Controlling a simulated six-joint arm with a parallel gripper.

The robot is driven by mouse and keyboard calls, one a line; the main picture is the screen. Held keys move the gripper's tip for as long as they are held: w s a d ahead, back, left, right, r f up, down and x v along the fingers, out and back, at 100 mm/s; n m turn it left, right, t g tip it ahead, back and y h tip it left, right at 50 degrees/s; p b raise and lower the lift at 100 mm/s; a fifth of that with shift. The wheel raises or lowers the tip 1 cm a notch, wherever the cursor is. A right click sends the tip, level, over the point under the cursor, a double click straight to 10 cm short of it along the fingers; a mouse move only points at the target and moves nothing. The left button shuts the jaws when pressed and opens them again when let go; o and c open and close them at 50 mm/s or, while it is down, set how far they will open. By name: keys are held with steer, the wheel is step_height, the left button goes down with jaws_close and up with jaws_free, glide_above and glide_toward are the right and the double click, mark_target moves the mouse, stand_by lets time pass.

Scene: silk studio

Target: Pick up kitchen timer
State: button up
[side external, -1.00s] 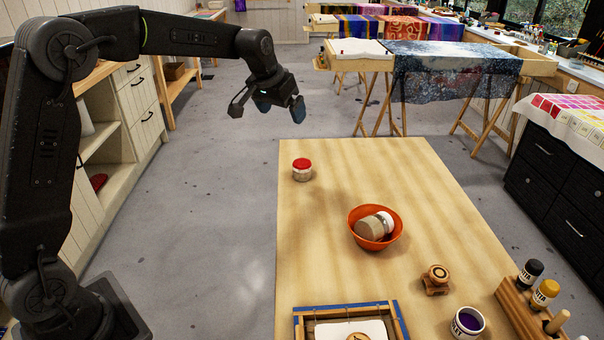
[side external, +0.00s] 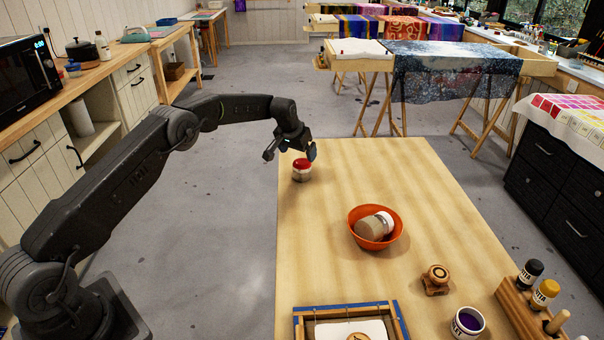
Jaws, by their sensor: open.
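A small round object with a red top and white lower part, which looks like the kitchen timer (side external: 301,172), stands upright near the far left corner of the wooden table. My gripper (side external: 290,153) is open and empty, with its fingers spread just above and slightly left of the timer in the picture. One fingertip is close to the timer's top edge; I cannot tell whether they touch. The timer's dial or face cannot be made out.
An orange bowl (side external: 359,239) holding pale round objects stands mid-table (side external: 330,215). A wooden stamp (side external: 436,280), a pot of purple dye (side external: 468,323), a bottle rack (side external: 520,303) and a blue-edged frame (side external: 398,316) are nearer. The table around the timer is clear.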

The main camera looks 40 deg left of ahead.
mark_target(301, 162)
steer(key=shift+s+x, duration=0.1)
steer(key=shift+x, duration=1.55)
steer(key=shift+s+x, duration=0.15)
steer(key=shift+x, duration=1.45)
steer(key=c, duration=1)
steer(key=shift+w, duration=0.1)
steer(key=shift+c, duration=0.4)
steer(key=shift+r, duration=0.1)
